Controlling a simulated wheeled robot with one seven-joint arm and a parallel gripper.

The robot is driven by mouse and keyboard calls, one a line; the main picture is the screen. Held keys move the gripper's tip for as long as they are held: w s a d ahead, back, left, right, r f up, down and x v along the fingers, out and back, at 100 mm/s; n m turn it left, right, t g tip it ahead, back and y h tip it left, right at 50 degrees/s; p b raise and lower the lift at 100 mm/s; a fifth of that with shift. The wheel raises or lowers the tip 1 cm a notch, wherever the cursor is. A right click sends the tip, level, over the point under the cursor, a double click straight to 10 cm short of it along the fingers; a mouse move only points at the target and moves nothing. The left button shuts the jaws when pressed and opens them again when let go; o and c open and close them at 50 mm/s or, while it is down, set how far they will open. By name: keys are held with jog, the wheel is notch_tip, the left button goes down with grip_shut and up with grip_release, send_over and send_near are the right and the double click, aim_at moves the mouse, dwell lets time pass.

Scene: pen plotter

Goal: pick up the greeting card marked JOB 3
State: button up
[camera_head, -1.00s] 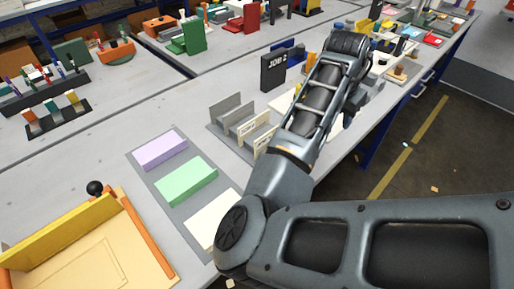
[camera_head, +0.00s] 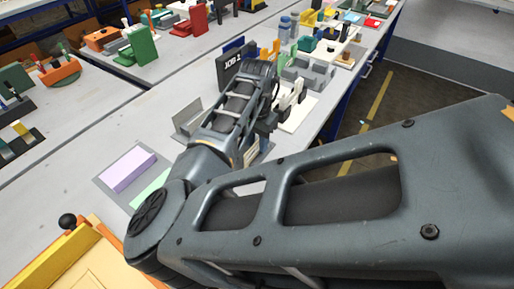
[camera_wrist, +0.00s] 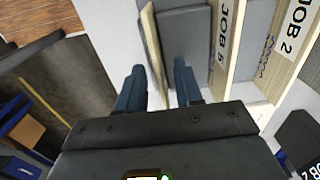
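In the wrist view, my gripper (camera_wrist: 160,66) is open, with its two blue-grey fingers apart. A thin cream card (camera_wrist: 151,45) stands almost edge-on between the fingers in the picture, nearer the left one; its label is not visible. To the right stands a cream card with a JOB label (camera_wrist: 225,40), its digit hard to read. Further right is a card labelled JOB 2 (camera_wrist: 292,25). The cards stand in a grey rack (camera_wrist: 188,30). In the head view my arm hides most of the rack (camera_head: 188,118) and the gripper.
A black JOB block (camera_head: 231,64) stands behind the rack; a dark marked block also shows in the wrist view (camera_wrist: 303,140). Purple (camera_head: 127,170) and green blocks lie in front of the rack. A pale board (camera_head: 297,113) lies to its right, near the table's edge.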

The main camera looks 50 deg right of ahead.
jog(key=shift+f, duration=0.3)
jog(key=shift+c, duration=0.4)
grip_shut()
jog(key=shift+r, duration=0.1)
